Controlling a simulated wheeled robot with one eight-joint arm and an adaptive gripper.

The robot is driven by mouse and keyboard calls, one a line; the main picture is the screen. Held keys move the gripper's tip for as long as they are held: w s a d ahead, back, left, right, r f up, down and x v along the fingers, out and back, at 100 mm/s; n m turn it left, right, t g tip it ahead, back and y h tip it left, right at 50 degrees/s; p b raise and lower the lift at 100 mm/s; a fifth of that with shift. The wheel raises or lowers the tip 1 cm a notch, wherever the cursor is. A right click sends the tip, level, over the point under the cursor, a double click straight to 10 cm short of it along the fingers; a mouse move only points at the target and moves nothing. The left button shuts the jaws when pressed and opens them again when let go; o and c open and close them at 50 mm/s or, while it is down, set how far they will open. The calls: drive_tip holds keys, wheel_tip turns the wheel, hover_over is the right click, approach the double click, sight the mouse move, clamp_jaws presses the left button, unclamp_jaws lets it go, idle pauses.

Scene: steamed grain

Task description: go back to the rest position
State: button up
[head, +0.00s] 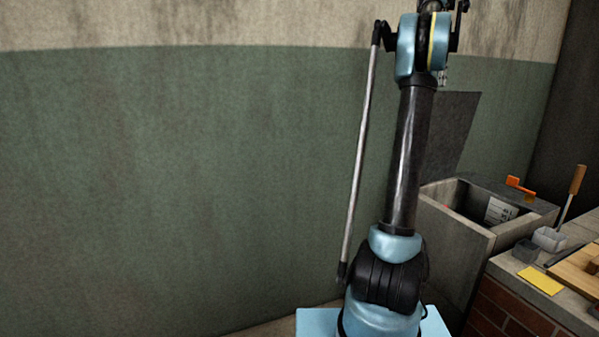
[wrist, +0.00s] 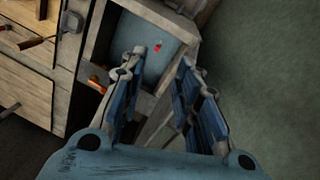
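My arm stands upright in the head view, and its end runs out of the top of the picture. My gripper (wrist: 163,58) shows in the wrist view with its two blue-padded fingers spread apart. Nothing is held between them. Below the fingers, the wrist view shows an open box (wrist: 150,20) with a small red spot inside. The same open grey box (head: 456,222) appears to stand behind my arm at the right in the head view, with a dark panel (head: 458,125) raised behind it.
A brick-sided counter (head: 508,318) at the right holds a yellow card (head: 541,279), small containers (head: 548,239) and a wooden board (head: 575,273). An orange object (head: 520,187) sits on the box's edge. A wooden-handled tool (head: 577,181) stands upright. A green-and-cream wall (head: 180,190) fills the left.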

drive_tip(key=s+a+f+n+t, duration=0.1)
drive_tip(key=s+a+f+n, duration=0.2)
drive_tip(key=s+a+f, duration=0.5)
drive_tip(key=s+a+f+n+t, duration=0.15)
drive_tip(key=s+a+f, duration=0.35)
drive_tip(key=s+a, duration=0.6)
drive_tip(key=s+a+f+n, duration=0.2)
drive_tip(key=s+a+f, duration=0.2)
drive_tip(key=s+f, duration=0.3)
drive_tip(key=s+a+f+n, duration=0.2)
drive_tip(key=s+a+f, duration=0.2)
drive_tip(key=f, duration=0.9)
drive_tip(key=s+a+f+n+t+y, duration=0.1)
drive_tip(key=s+a+f, duration=0.3)
drive_tip(key=s+f, duration=0.6)
drive_tip(key=shift+s+a+f+n, duration=0.25)
drive_tip(key=shift+s+n, duration=0.25)
drive_tip(key=shift+n, duration=0.15)
